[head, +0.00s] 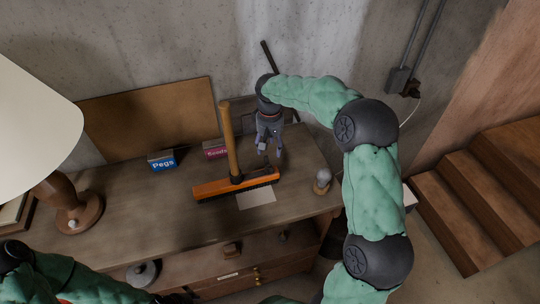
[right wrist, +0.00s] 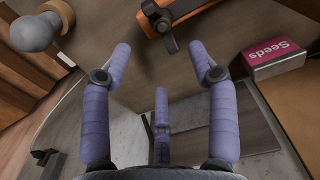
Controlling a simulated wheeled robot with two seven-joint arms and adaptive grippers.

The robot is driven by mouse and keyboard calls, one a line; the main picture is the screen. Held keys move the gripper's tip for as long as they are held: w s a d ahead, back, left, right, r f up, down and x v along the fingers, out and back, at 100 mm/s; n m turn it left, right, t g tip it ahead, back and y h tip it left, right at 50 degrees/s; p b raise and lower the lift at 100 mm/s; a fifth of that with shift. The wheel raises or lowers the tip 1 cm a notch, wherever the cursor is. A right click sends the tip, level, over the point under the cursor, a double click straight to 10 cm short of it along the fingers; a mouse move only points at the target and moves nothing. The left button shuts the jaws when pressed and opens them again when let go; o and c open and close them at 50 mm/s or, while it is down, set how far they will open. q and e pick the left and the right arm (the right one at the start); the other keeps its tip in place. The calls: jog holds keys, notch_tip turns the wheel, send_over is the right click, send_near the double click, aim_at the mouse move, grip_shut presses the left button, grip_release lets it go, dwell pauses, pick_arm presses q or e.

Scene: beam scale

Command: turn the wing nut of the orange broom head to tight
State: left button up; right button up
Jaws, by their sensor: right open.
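The orange broom head (head: 210,188) lies on the wooden workbench, with its wooden handle (head: 228,135) standing up from it. A dark fitting sits at the handle's foot. In the right wrist view the broom head (right wrist: 188,8) is cut off by the top edge, with a dark wing-shaped piece (right wrist: 163,27), likely the wing nut, on its near side. My right gripper (head: 269,154) is open and empty above the bench, behind and right of the handle. Its spread fingers show in the right wrist view (right wrist: 161,52), apart from the dark piece. My left gripper is not in view.
A blue Pegs box (head: 162,160) and a red Seeds box (head: 215,149) stand behind the broom. A pale sheet (head: 257,197) lies in front. A grey-topped knob (head: 322,181) stands at right, a lamp (head: 75,205) at left. The bench left of the broom is clear.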

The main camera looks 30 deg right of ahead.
jog(key=shift+r, duration=1.4)
